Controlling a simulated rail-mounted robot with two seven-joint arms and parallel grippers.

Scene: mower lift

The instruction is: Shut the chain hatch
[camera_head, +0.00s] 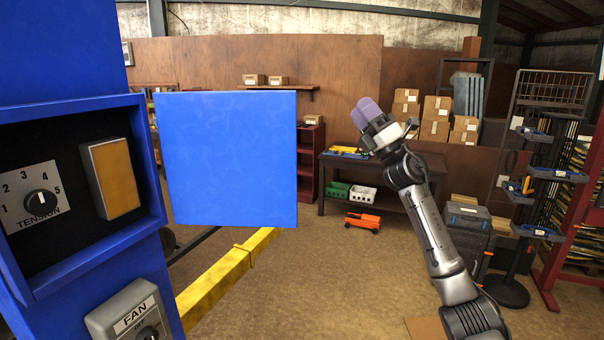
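The chain hatch (230,160) is a flat blue door that stands wide open, swung out to the right of the blue housing (60,105). The opening behind it shows a dark recess with a TENSION dial (40,203) and a yellow-orange block (115,180). My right gripper (364,110), with lilac fingers, is raised to the right of the hatch, apart from it in the picture. Its two fingers appear close together, but the angle hides whether a gap lies between them. I see nothing held in it. My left gripper is not in view.
A grey FAN switch box (133,315) juts out below the recess. A yellow beam (225,275) runs along below the hatch. A workbench (385,190), cardboard boxes (437,115) and a tool rack (540,150) stand farther back. Open floor lies between.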

